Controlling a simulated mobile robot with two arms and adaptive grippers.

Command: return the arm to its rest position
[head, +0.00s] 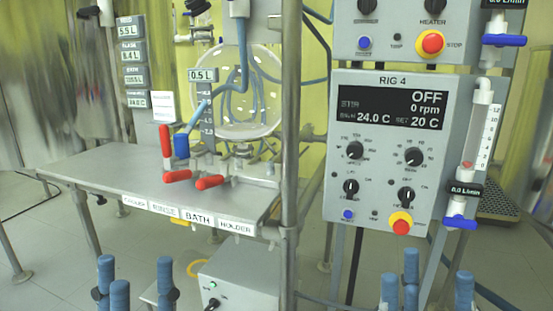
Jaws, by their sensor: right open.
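My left gripper (139,278) shows at the bottom left of the head view, its blue fingers pointing up and spread apart with nothing between them. My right gripper (433,282) shows at the bottom right, below the control panel, with its blue fingers spread and empty. Both are in front of the rig and apart from it. The arms behind the fingers are out of view below the frame edge.
A steel bench (100,178) with red-handled valves (165,145) stands at the left, below a round glass vessel (262,95). A vertical post (290,130) stands in the middle. The RIG 4 control panel (385,140) and a flowmeter (478,140) are at the right. A grey box (235,285) sits low between my grippers.

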